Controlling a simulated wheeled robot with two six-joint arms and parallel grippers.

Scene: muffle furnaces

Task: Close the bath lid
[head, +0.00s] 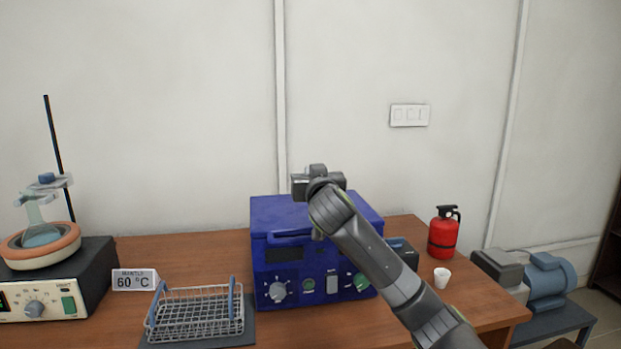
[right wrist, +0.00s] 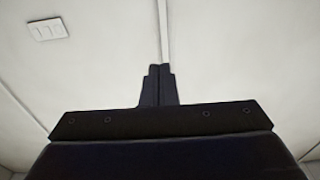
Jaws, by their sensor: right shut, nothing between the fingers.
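The blue bath (head: 262,287) stands on the wooden bench, with dials and a dark display on its front. Its blue lid (head: 278,213) looks flat and level over the box, with a bar handle at the front edge; no gap shows, though my arm hides part of it. My right gripper (head: 317,170) is above the lid toward its back, and I cannot tell whether it touches the lid. In the right wrist view my right gripper's fingers (right wrist: 158,85) are together and empty, pointing toward the wall. My left gripper is out of view.
A wire basket (head: 196,317) with blue handles sits on a dark mat left of the bath. A heating mantle (head: 42,311) with a flask and a "60 °C" sign (head: 135,280) stand farther left. A red extinguisher (head: 443,235) and a white cup (head: 441,278) stand right.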

